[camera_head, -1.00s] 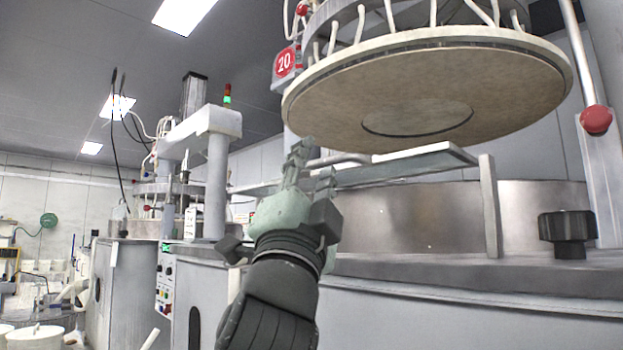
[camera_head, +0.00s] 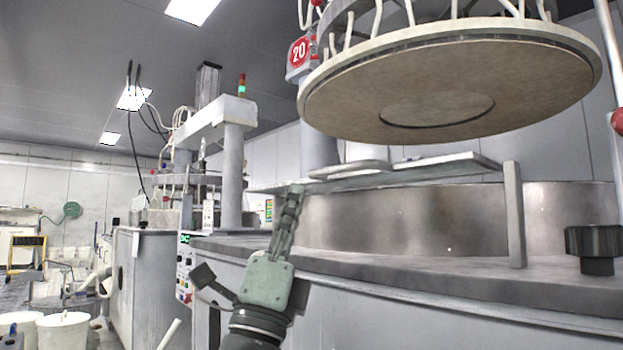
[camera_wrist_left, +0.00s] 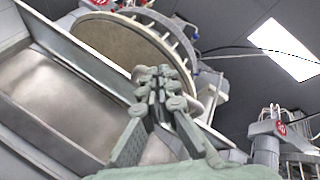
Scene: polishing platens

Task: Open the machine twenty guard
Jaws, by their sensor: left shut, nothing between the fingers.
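Machine twenty carries a red "20" sign (camera_head: 299,52). Its guard (camera_head: 440,164) appears as a flat, pale panel lying roughly level above the metal basin, with a pale curved bar, apparently its handle (camera_head: 348,169), at its left part. My left gripper (camera_head: 293,190) points upward in front of the panel's left end, fingers together and empty. In the left wrist view, the closed fingers (camera_wrist_left: 160,74) overlap the panel's pale strip (camera_wrist_left: 85,50); whether they touch it cannot be told. My right gripper is out of view.
The large round upper platen (camera_head: 540,85) hangs above the guard. A post (camera_head: 514,215) and a black knob (camera_head: 597,248) stand at right on the machine top. Another machine (camera_head: 155,270) stands behind at left, and white buckets (camera_head: 63,331) sit at lower left.

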